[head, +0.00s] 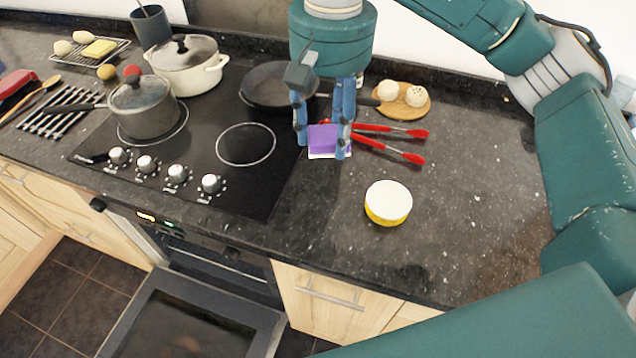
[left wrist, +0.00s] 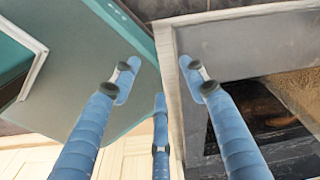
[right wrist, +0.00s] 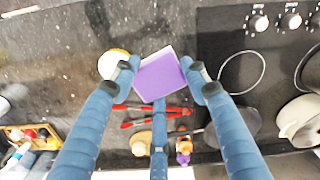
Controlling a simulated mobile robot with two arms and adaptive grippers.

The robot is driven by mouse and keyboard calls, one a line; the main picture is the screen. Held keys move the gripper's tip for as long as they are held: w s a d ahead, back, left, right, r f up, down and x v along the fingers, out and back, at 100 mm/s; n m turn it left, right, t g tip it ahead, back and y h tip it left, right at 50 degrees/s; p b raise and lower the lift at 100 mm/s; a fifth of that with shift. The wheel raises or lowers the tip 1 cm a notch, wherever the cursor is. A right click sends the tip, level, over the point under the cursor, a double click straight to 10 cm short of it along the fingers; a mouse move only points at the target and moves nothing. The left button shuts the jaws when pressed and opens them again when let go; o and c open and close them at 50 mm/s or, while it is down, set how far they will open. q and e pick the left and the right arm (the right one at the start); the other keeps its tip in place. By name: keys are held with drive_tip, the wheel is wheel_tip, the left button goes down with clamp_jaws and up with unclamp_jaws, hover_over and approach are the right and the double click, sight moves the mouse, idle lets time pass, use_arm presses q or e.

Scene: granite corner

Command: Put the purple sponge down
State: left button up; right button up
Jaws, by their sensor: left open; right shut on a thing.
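The purple sponge (head: 322,138), with a pale underside, is between the blue fingers of my right gripper (head: 325,140), over the dark counter just right of the hob. In the right wrist view the sponge (right wrist: 160,77) sits between the fingertips (right wrist: 165,75), which touch its two sides. I cannot tell whether its underside touches the counter. My left gripper (left wrist: 155,85) is open and empty in the left wrist view, low by pale cabinet fronts and the oven. The left gripper does not show in the head view.
Red-tipped tongs (head: 400,133) lie right of the sponge. A yellow-sided round tub (head: 388,203) stands nearer the front. A frying pan (head: 270,86) is on the hob behind. The counter's right part is clear. The oven door (head: 190,315) hangs open.

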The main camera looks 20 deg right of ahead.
use_arm(q)
drive_tip(key=shift+w+r, duration=0.1)
drive_tip(key=shift+w, duration=0.2)
use_arm(e)
drive_tip(key=shift+w+f, duration=0.35)
drive_tip(key=shift+f, duration=0.4)
use_arm(q)
wheel_tip(320, 180, up, 3)
drive_tip(key=p, duration=0.3)
drive_tip(key=shift+s, duration=0.1)
use_arm(e)
drive_tip(key=f, duration=1.3)
drive_tip(key=shift+s, duration=0.35)
use_arm(q)
drive_tip(key=shift+r, duration=0.2)
use_arm(e)
drive_tip(key=shift+s+f, duration=0.15)
drive_tip(key=shift+f, duration=0.45)
use_arm(q)
drive_tip(key=shift+r+p, duration=0.45)
drive_tip(key=shift+p, duration=0.25)
use_arm(e)
wheel_tip(320, 180, down, 4)
drive_tip(key=shift+r, duration=0.1)
use_arm(q)
drive_tip(key=shift+f, duration=0.15)
